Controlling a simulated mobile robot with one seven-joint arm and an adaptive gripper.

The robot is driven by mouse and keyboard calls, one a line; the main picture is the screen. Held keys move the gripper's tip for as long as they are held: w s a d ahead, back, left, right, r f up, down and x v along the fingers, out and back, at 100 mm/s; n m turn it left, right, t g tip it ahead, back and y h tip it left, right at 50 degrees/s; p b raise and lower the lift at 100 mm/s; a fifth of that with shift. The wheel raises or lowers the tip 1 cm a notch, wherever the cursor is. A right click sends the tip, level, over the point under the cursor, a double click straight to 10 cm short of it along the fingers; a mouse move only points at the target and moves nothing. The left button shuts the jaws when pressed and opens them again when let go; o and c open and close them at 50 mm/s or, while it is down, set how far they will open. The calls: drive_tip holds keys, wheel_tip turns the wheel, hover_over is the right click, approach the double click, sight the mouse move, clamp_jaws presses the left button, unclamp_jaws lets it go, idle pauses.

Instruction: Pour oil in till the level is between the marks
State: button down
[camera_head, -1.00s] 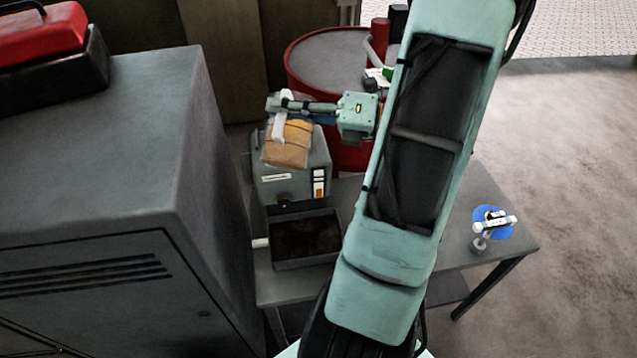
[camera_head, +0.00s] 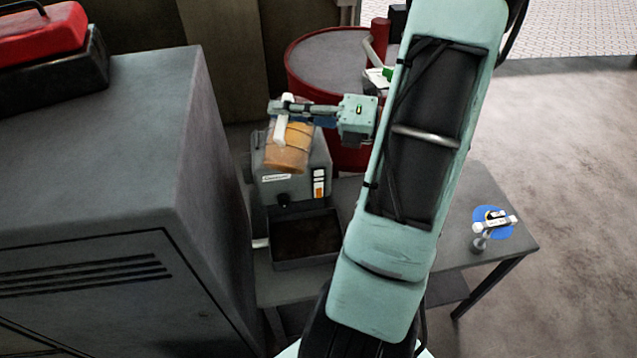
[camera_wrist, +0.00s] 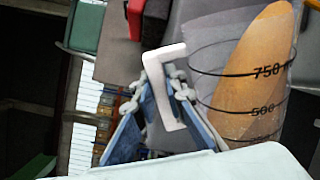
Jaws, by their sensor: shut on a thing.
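My gripper (camera_head: 290,107) is shut on the handle of a clear measuring jug (camera_head: 287,150) that holds amber oil. The jug is above the top of a grey housing (camera_head: 265,187), partly hiding it. In the wrist view, the white handle (camera_wrist: 160,85) is between the blue-grey fingers, and the jug (camera_wrist: 215,60) shows 750 and 500 marks with the amber oil (camera_wrist: 255,65) slanting across them. A sight gauge (camera_head: 319,182) on the housing's front shows white above and orange below. Its marks are too small to read. I cannot tell whether oil is flowing.
A dark open tray (camera_head: 270,262) sits on the table (camera_head: 460,250) in front of the housing. A red drum (camera_head: 300,85) stands behind. A large grey cabinet (camera_head: 110,130) is close on the left. A blue disc with a white-topped item (camera_head: 494,222) lies at the table's right.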

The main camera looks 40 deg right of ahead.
drive_tip(key=shift+w+d+f, duration=0.1)
drive_tip(key=shift+d+f, duration=0.05)
drive_tip(key=shift+f, duration=0.05)
idle(0.4)
drive_tip(key=shift+w+d+f+m, duration=0.1)
drive_tip(key=shift+m, duration=0.2)
drive_tip(key=shift+w+d+r, duration=0.15)
drive_tip(key=shift+r, duration=0.1)
idle(0.6)
drive_tip(key=shift+w+d+r+m, duration=0.15)
drive_tip(key=shift+r+m, duration=0.05)
drive_tip(key=shift+m, duration=0.2)
